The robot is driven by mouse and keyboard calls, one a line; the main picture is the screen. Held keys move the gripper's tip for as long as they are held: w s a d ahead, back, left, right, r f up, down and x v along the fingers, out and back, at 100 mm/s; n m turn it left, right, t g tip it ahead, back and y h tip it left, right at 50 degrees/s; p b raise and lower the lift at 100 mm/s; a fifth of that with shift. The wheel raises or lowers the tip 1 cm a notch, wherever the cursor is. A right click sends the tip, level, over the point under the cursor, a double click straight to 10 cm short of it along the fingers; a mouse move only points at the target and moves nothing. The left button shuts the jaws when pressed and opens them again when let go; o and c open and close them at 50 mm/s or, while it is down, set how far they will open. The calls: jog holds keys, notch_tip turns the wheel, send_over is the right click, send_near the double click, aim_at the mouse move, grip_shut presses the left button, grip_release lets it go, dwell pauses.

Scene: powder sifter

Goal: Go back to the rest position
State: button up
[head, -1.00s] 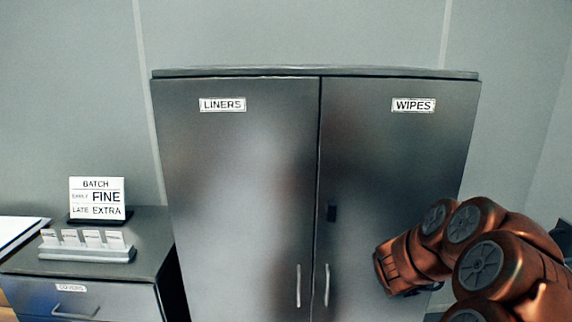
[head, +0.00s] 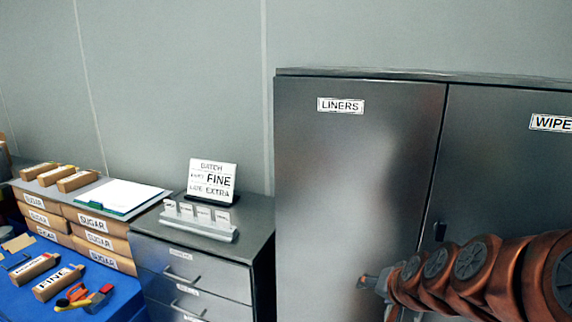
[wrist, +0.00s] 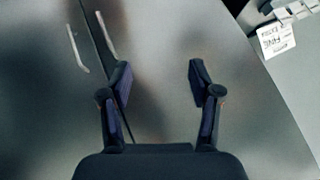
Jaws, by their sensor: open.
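My gripper (wrist: 160,80) is open and empty in the wrist view, its two dark fingers spread apart in front of a grey cabinet front. In the head view my gripper (head: 372,283) is partly seen at the end of my copper-coloured arm, low in front of the cabinet. The grey cabinet (head: 350,180) has closed doors labelled LINERS and WIPES. In the wrist view its two door handles (wrist: 90,42) show at upper left, apart from the fingers.
Left of the cabinet stands a drawer unit (head: 195,270) with a batch sign (head: 211,181) and a card holder (head: 200,222) on top. Further left are stacked sugar boxes (head: 95,222), a clipboard (head: 120,197) and a blue table (head: 85,300) with boxes and tools.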

jog(key=s+a+f+n+g, duration=0.1)
jog(key=s+a+n+g, duration=0.1)
jog(key=s, duration=0.5)
jog(key=s+a+f+n+g, duration=0.1)
jog(key=s+a+f+g, duration=0.1)
jog(key=s, duration=0.5)
jog(key=shift+s+a+n+g+y, duration=0.3)
jog(key=shift+a+n+g+y, duration=0.15)
jog(key=shift+a, duration=0.3)
jog(key=s+d+g, duration=0.1)
jog(key=s, duration=0.4)
jog(key=s+d+n+g+h, duration=0.1)
jog(key=s+g, duration=0.1)
jog(key=s, duration=0.3)
jog(key=s+d+g+h, duration=0.1)
jog(key=s+g, duration=0.1)
jog(key=s, duration=0.4)
jog(key=shift+d+f+n, duration=0.1)
jog(key=shift+f+n, duration=0.1)
jog(key=shift+n, duration=0.05)
jog(key=shift+c, duration=0.3)
